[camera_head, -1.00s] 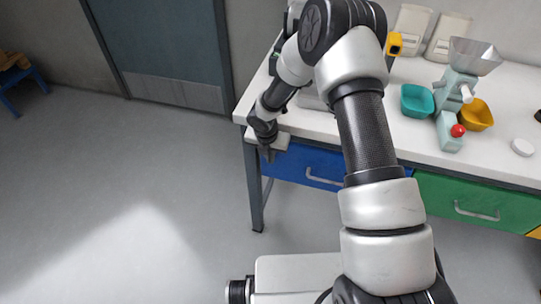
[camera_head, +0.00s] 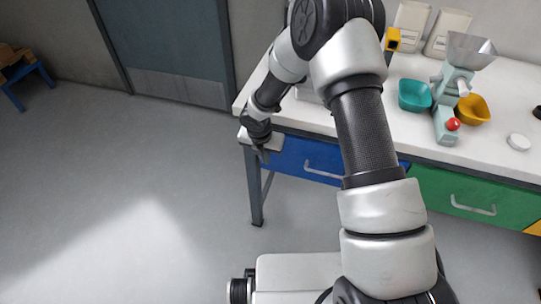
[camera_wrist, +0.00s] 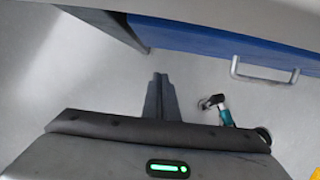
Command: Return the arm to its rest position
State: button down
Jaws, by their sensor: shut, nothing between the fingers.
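My gripper (camera_head: 263,153) hangs at the front left corner of the white workbench, level with the blue drawer, pointing down. In the wrist view my gripper (camera_wrist: 160,88) has its fingers together with nothing between them. The floor shows below the fingers. My arm reaches from the bottom of the head view up over the bench and down to the left. It hides part of the bench top and the middle of the drawer front.
The workbench (camera_head: 400,140) has a blue drawer (camera_head: 312,160) and a green drawer (camera_head: 475,203). On it are a teal bowl (camera_head: 414,96), a yellow bowl (camera_head: 473,109) and a machine with a metal hopper (camera_head: 468,50). Open floor (camera_head: 120,180) lies left.

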jog(key=p+v, duration=0.1)
jog(key=v, duration=0.7)
jog(key=shift+r, duration=0.45)
jog(key=s+d+r+m+h+p, duration=0.15)
jog(key=d+r+m, duration=0.3)
jog(key=r, duration=0.45)
jog(key=s+d+r+m+t+p, duration=0.1)
jog(key=s+d+r+m+p, duration=0.3)
jog(key=r, duration=0.5)
jog(key=s+d+r+m+p, duration=0.1)
jog(key=d+r+m, duration=0.4)
jog(key=r, duration=0.5)
jog(key=s+d+r+m+t+y+p, duration=0.1)
jog(key=s+r+m+p, duration=0.4)
jog(key=s+r+m, duration=1)
jog(key=s+m+t+y, duration=0.1)
jog(key=s+m, duration=0.2)
jog(key=m, duration=0.1)
jog(key=shift+d, duration=0.35)
jog(key=shift+s+y, duration=0.1)
jog(key=shift+y, duration=0.15)
